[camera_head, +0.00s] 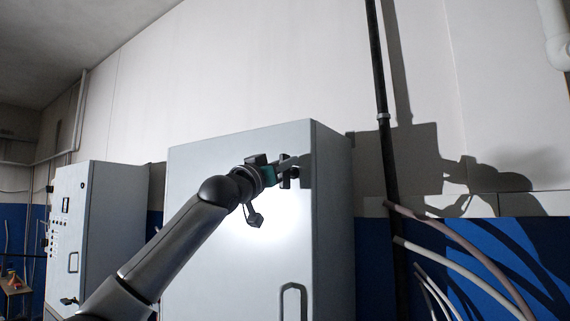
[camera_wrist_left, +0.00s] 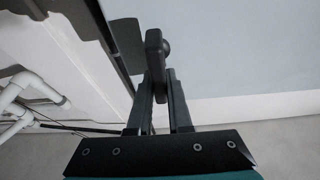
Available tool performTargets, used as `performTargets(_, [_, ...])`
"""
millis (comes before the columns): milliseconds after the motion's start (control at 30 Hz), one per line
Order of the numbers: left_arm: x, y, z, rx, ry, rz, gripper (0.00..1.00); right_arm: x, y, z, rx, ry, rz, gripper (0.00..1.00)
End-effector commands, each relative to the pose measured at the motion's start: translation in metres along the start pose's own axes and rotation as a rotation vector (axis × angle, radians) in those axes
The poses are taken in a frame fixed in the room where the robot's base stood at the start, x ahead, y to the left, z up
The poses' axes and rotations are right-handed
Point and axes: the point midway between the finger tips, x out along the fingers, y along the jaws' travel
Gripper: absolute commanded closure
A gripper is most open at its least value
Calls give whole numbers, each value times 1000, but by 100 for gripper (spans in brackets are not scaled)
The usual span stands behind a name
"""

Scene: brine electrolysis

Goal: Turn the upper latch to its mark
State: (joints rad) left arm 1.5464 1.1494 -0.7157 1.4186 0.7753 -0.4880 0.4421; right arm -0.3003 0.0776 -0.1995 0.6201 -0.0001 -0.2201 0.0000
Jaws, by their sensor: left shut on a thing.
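The upper latch (camera_wrist_left: 154,47) is a dark, rounded lever on the pale cabinet door, seen in the left wrist view. A round knob-like part shows beside its top end. My left gripper (camera_wrist_left: 160,90) is shut on the lever, with one finger on each side of it. In the head view my left gripper (camera_head: 287,174) is at the upper right of the door, near its right edge, and largely hides the latch. I cannot make out the mark for certain. My right gripper is not in view.
The tall grey cabinet (camera_head: 200,165) fills the middle, with a door handle (camera_head: 292,300) low on its front. A second cabinet (camera_head: 115,210) stands at the left. A dark vertical pipe (camera_head: 377,70) and several curved hoses (camera_head: 450,255) are at the right.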

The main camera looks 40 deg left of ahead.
Motion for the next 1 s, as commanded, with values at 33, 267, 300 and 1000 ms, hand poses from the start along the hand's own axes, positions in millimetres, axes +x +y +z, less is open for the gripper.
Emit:
performTargets(33, [0,0,0,0,-1,0,100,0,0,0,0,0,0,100])
performTargets(267, [0,0,1,-18,-1,-8,100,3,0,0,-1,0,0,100])
performTargets(300, [0,-1,1,-27,-1,-12,100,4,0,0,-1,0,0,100])
performTargets(1000, [-1,-9,6,-537,-3,-218,100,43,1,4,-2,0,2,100])
